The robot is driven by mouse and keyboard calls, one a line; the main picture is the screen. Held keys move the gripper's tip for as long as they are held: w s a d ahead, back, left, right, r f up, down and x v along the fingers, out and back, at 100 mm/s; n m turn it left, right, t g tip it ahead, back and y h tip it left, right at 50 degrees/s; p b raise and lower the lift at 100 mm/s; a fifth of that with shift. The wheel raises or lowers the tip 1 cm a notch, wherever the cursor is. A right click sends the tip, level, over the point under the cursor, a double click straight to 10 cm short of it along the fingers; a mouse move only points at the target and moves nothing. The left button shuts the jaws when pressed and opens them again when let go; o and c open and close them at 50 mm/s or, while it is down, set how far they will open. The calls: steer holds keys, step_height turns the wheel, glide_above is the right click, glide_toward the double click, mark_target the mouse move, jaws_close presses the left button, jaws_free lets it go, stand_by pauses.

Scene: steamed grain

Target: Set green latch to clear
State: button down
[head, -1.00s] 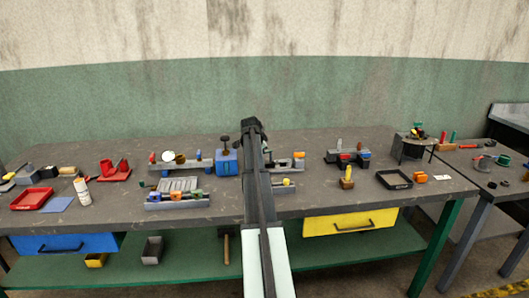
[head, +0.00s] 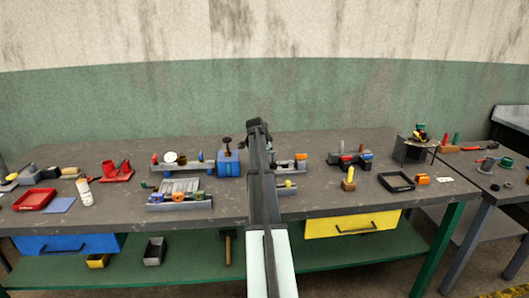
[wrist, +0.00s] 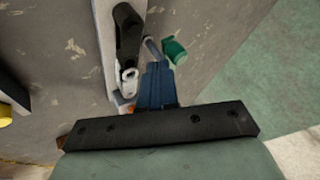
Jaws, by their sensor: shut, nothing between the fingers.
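In the wrist view, a green cap (wrist: 174,51) sits at the end of a short metal lever, and I take it for the green latch. My gripper (wrist: 155,72) is shut, its dark blue fingers together and empty. The fingertips are close beside the cap and lever; I cannot tell whether they touch. A pale rail (wrist: 105,45) with a black piece (wrist: 127,35) and a whitish ring (wrist: 129,77) lies just left of the fingers. In the head view my arm hides the gripper and the latch cannot be made out.
In the head view, a blue block (head: 228,164) stands left of my arm, and a low fixture with several coloured knobs (head: 180,200) is at the front left. A black tray (head: 397,182) lies on the right. Bare grey bench top (head: 320,200) shows between them.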

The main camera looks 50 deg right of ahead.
steer(key=shift+s, duration=0.1)
steer(key=shift+s+a, duration=0.25)
steer(key=shift+s, duration=0.05)
steer(key=s+a+f+v, duration=0.1)
steer(key=s+v, duration=0.1)
steer(key=v, duration=0.9)
steer(key=shift+s, duration=0.25)
steer(key=shift+w+r, duration=0.1)
